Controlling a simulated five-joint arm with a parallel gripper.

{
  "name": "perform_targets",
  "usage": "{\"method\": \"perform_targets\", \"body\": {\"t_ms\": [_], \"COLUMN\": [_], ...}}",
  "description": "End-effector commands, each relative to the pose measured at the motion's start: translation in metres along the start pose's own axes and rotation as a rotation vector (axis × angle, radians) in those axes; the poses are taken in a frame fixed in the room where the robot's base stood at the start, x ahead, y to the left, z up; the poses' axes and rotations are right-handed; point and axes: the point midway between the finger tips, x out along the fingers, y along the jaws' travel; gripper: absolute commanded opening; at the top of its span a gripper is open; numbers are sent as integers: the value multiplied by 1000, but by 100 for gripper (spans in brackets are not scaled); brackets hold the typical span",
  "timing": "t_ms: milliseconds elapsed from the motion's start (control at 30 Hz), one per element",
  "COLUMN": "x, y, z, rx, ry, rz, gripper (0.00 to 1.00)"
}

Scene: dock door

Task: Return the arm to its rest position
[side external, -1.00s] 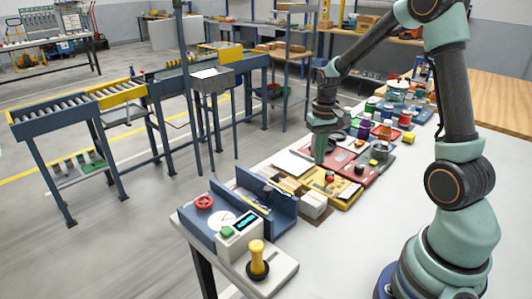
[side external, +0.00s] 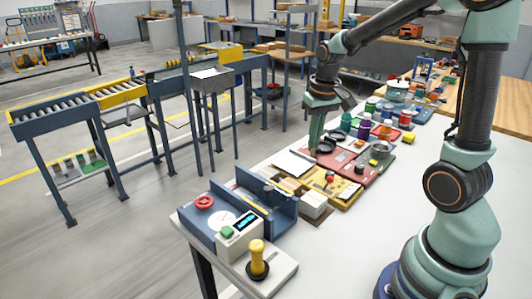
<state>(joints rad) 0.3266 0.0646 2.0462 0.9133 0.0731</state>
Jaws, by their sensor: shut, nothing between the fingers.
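My gripper (side external: 314,148) hangs from my arm above the back left part of the red board on the white table, its fingers pointing down. It is shut and holds nothing. I cannot tell how much space lies between the fingertips and the red board (side external: 371,168). My arm reaches over from its base at the right front of the table.
Beside the red board lie a yellow board (side external: 345,192) and a white sheet (side external: 293,163). Several coloured jars (side external: 364,128) stand behind. The table's right part (side external: 390,225) is clear.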

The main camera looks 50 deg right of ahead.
Motion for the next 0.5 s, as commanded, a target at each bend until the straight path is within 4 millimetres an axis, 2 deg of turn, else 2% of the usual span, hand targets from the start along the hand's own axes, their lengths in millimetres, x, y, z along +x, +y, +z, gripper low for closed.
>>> {"method": "perform_targets", "body": {"t_ms": [33, 200, 300, 500], "x": [-14, -49, -64, -83], "y": [-11, -40, -54, -75], "z": [7, 33, 51, 84], "rx": [-37, -149, -212, -323], "ry": [38, 142, 202, 307], "rz": [-7, -32, -50, -87], "gripper": [0, 0, 0, 0]}}
